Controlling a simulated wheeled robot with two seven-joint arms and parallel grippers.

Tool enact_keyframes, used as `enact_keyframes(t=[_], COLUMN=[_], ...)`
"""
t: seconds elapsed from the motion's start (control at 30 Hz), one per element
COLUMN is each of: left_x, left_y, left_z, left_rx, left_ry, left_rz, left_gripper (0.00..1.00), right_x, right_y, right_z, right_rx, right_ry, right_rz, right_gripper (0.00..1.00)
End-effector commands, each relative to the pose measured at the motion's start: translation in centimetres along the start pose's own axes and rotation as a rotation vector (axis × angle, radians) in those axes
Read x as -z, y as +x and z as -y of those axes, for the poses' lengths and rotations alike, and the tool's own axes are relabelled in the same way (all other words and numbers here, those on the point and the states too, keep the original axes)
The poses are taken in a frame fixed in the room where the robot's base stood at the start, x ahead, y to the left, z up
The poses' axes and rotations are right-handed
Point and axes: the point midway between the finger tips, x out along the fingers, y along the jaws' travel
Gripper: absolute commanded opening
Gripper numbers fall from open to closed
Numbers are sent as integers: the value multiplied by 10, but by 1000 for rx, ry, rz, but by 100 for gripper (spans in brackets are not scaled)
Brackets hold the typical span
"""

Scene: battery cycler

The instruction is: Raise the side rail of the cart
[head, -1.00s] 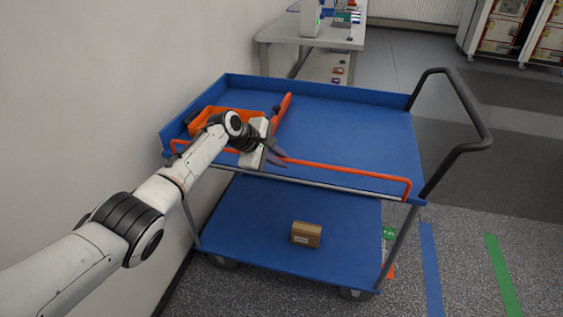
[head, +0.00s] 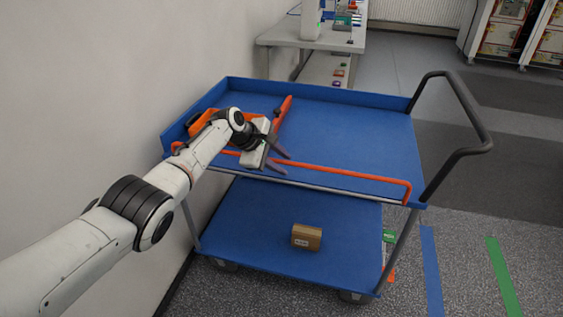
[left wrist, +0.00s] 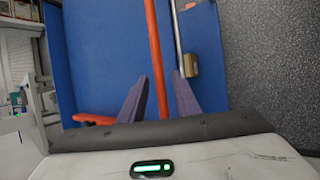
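The cart's orange side rail (head: 345,174) runs low along the near side of the blue upper deck (head: 350,125). Its right end bends toward the deck's near edge. My left gripper (head: 288,165) is over the rail left of its middle, fingers pointing right and down. In the left wrist view the rail (left wrist: 153,45) runs between the two spread fingers (left wrist: 160,82), with gaps beside it. The fingers are open and do not appear to grip it. Whether they are level with the rail or above it I cannot tell. My right gripper is out of view.
An orange bin (head: 203,121) and an orange-handled tool (head: 284,108) lie on the upper deck's left part. The black push handle (head: 470,115) is at right. A wall stands close on the left.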

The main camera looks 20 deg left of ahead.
Motion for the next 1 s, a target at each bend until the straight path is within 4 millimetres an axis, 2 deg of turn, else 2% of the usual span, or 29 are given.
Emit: enact_keyframes(t=[0.37, 0.6, 1.0], left_x=[-1, 0, 0], left_y=[-6, -34, -90], left_z=[-1, -1, 0], left_rx=[0, 0, -1], left_ry=[0, 1, 0], left_rz=[2, 0, 0], left_gripper=[29, 29, 29], right_x=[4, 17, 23], right_y=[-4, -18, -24], right_z=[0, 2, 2], right_rx=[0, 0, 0], right_ry=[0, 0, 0], right_rz=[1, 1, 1], right_gripper=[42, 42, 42])
